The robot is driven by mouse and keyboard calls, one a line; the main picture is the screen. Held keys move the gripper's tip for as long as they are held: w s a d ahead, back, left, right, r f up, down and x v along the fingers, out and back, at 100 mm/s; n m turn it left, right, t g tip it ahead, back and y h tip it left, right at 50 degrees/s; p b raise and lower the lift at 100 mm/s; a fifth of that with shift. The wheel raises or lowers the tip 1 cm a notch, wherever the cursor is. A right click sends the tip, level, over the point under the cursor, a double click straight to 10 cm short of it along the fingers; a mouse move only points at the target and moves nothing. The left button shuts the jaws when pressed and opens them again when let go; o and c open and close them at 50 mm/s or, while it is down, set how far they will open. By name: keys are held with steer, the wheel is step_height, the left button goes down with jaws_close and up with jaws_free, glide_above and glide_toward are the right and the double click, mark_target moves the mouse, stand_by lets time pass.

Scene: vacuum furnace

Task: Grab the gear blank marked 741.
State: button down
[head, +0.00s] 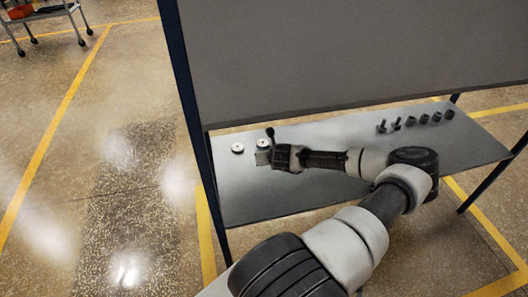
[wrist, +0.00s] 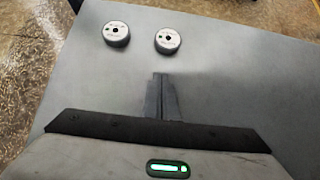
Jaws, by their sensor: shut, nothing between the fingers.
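Two round, pale gear blanks with dark centre holes stand on the grey shelf. In the head view they are a left blank (head: 238,147) and a right blank (head: 263,142). The wrist view shows the left blank (wrist: 116,34) and the right blank (wrist: 167,40) too. Their markings are too small to read, so I cannot tell which is 741. My gripper (wrist: 160,77) is shut and empty, its fingertips short of the right blank and apart from it in the wrist picture. In the head view my gripper (head: 262,158) is just below the right blank.
The shelf (head: 245,200) has clear room at its front left. Several small dark parts (head: 410,120) stand toward its right back. A large grey panel (head: 340,60) hangs above, with dark posts (head: 190,90) at the sides. A wheeled cart (head: 45,15) is far off.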

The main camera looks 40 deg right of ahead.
mark_target(262, 149)
steer(key=b+x, duration=0.1)
steer(key=x, duration=0.3)
steer(key=shift+a+f, duration=0.1)
steer(key=shift+f, duration=0.05)
steer(key=shift+w+d+r+b, duration=0.15)
steer(key=shift+w+d, duration=0.2)
steer(key=shift+w, duration=0.2)
steer(key=shift+w+d+r+b, duration=0.15)
steer(key=shift+w+d, duration=0.15)
steer(key=shift+w, duration=0.2)
steer(key=shift+w+d, duration=0.3)
steer(key=shift+w, duration=0.25)
steer(key=shift+r, duration=0.1)
